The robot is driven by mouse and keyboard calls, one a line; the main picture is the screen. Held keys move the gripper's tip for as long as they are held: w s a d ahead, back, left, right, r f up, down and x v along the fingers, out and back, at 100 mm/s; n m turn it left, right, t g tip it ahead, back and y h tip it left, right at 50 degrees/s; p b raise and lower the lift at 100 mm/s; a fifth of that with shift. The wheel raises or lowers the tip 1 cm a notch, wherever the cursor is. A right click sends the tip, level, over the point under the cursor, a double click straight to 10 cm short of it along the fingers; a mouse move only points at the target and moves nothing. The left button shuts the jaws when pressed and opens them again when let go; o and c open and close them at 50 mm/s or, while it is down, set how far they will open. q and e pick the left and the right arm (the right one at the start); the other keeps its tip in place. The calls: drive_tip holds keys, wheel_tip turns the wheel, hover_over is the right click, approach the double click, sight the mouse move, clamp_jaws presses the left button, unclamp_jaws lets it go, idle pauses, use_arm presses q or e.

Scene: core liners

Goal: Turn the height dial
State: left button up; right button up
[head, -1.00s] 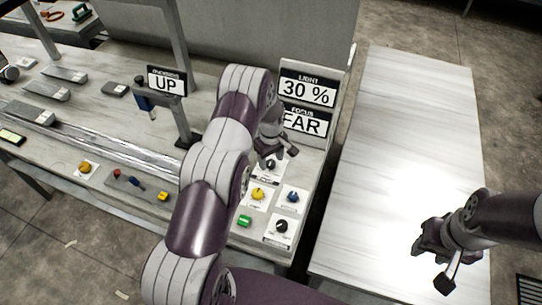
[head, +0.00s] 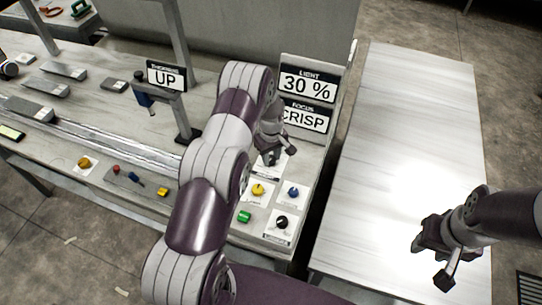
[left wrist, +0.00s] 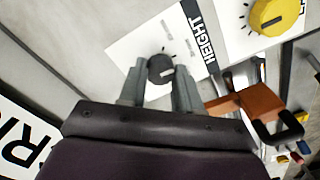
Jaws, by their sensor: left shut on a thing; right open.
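The height dial (left wrist: 160,68) is a small dark knob with a white pointer line, on a white card (left wrist: 133,44) marked HEIGHT in the left wrist view. My left gripper (left wrist: 160,84) has a finger on each side of the dial and is shut on it. In the head view my left gripper (head: 270,154) hides the dial, and only part of its card shows. The focus display (head: 305,117) reads CRISP. My right gripper (head: 437,268) is open and empty at the right, over the pale table.
A yellow knob (head: 258,190), a blue knob (head: 293,193), a black knob (head: 282,222) and a green button (head: 244,216) lie close in front of my left gripper. The light display (head: 308,85) reads 30 %. The pale table (head: 400,130) is clear.

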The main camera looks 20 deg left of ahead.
sight(271, 158)
use_arm(q)
drive_tip(key=m+b, duration=0.2)
drive_tip(key=m, duration=0.2)
drive_tip(key=shift+f+b, duration=0.15)
drive_tip(key=shift+b, duration=0.25)
drive_tip(key=shift+r+m+b, duration=0.2)
drive_tip(key=shift+m+b, duration=0.75)
drive_tip(key=shift+m, duration=1.45)
drive_tip(key=o, duration=1.1)
drive_tip(key=shift+c, duration=0.2)
wheel_tip(271, 158, up, 13)
drive_tip(key=b, duration=0.2)
drive_tip(key=shift+b, duration=0.3)
drive_tip(key=shift+f, duration=0.15)
